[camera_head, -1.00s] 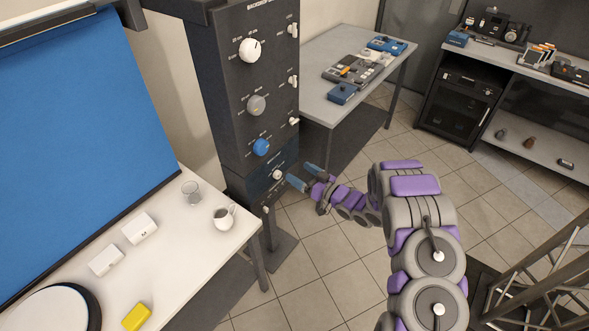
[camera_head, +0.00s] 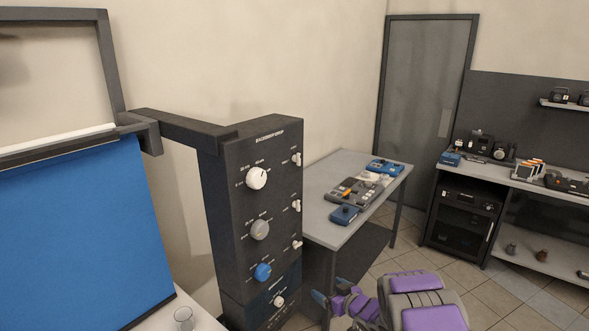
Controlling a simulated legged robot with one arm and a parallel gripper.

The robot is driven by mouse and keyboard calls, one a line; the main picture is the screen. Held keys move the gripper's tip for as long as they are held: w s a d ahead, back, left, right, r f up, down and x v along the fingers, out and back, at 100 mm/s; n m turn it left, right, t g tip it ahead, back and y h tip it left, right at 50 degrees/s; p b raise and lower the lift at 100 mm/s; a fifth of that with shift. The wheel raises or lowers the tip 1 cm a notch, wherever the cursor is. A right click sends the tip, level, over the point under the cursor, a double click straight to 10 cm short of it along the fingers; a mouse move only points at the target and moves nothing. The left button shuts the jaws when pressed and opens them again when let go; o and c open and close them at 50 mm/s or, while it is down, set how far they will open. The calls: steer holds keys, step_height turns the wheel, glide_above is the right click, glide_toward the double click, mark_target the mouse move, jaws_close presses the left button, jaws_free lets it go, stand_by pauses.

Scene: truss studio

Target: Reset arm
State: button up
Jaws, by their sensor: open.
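My gripper (camera_head: 329,290) shows low in the picture, right of the dark control panel. Its two blue-grey fingertips are apart, with nothing seen between them. My purple and grey arm (camera_head: 415,283) runs from it to the bottom edge, where the rest is cut off. The panel (camera_head: 223,225) carries a white knob (camera_head: 256,178), a grey knob (camera_head: 259,229), a blue knob (camera_head: 263,271) and a small white knob (camera_head: 279,301) at the bottom. The fingertips show a gap to the right of this small knob. Several white switches line the panel's right side.
A blue backdrop (camera_head: 80,235) hangs at left above a white table corner with a glass (camera_head: 183,317). A grey table (camera_head: 325,220) with devices stands behind the panel. A shelf unit (camera_head: 510,185) is at right. Tiled floor lies open between them.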

steer(key=s+d+r+m+g+h+b, duration=0.1)
steer(key=s+d+r+h, duration=0.1)
steer(key=d+r+h, duration=0.25)
steer(key=s+d+r+m+h+b, duration=0.1)
steer(key=s+d+r+m+h, duration=0.15)
steer(key=d, duration=0.35)
steer(key=s+d+r+m+g+h+b, duration=0.1)
steer(key=s+d+r+m+g+h, duration=0.2)
steer(key=s, duration=0.9)
steer(key=s+a+r+g+y+b, duration=0.1)
steer(key=s+a+g, duration=0.2)
steer(key=s, duration=0.9)
steer(key=s+a+r+g+b, duration=0.1)
steer(key=s+a+g, duration=0.2)
steer(key=s, duration=1)
steer(key=s+a+r+g+y+b, duration=0.1)
steer(key=s+a+g, duration=0.2)
steer(key=s, duration=1)
steer(key=shift+s+a+g+y, duration=0.25)
steer(key=shift+a+g+y, duration=0.05)
steer(key=shift+a, duration=0.7)
steer(key=shift+c, duration=0.3)
